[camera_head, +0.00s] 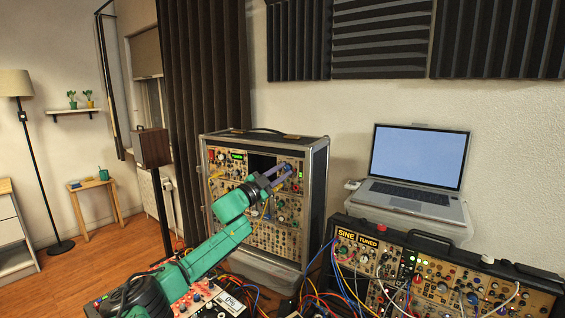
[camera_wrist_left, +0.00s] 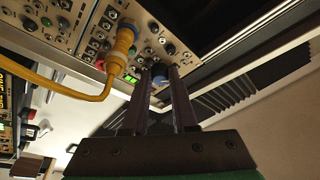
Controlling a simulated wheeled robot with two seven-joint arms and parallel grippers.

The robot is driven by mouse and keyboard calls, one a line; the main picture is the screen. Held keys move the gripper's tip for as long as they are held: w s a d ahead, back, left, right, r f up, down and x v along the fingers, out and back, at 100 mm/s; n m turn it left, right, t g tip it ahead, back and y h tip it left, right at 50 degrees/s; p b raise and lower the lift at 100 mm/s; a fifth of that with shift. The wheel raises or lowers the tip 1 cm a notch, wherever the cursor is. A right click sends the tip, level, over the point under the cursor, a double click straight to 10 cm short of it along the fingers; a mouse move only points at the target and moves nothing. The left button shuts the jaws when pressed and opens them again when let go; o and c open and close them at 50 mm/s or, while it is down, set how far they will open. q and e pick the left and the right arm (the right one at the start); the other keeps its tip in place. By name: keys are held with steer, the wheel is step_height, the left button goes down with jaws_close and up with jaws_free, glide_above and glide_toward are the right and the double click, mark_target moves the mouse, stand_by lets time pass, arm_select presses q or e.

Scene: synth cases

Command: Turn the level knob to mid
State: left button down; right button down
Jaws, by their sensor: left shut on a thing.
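The upright modular synth case (camera_head: 322,190) stands in the middle of the head view, its tan panel full of knobs and sockets. My left gripper (camera_head: 284,174) reaches the upper right part of that panel. My right gripper is in neither view.
A yellow cable (camera_wrist_left: 85,96) with a thick plug (camera_wrist_left: 121,45) stands out from the panel close beside the fingers. A second synth case (camera_head: 455,285) with patch cables sits at the right, near a laptop (camera_head: 415,165). Loose cables lie below the upright case.

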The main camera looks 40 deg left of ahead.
arm_select(q)
steer(key=m+p, duration=0.1)
steer(key=m+g+p, duration=0.1)
steer(key=m, duration=0.1)
steer(key=m+h+p, duration=0.1)
steer(key=m+p, duration=0.1)
steer(key=shift+a+r+g, duration=0.1)
steer(key=shift+r+g, duration=0.2)
steer(key=shift+r, duration=0.05)
steer(key=m+g+p, duration=0.1)
steer(key=m+p, duration=0.1)
steer(key=m, duration=0.1)
steer(key=shift+m, duration=0.4)
steer(key=shift+m+g+h+p, duration=0.3)
steer(key=shift+m+g+h, duration=0.1)
steer(key=shift+m, duration=0.1)
steer(key=shift+f, duration=0.1)
steer(key=c, duration=0.7)
jaws_free()
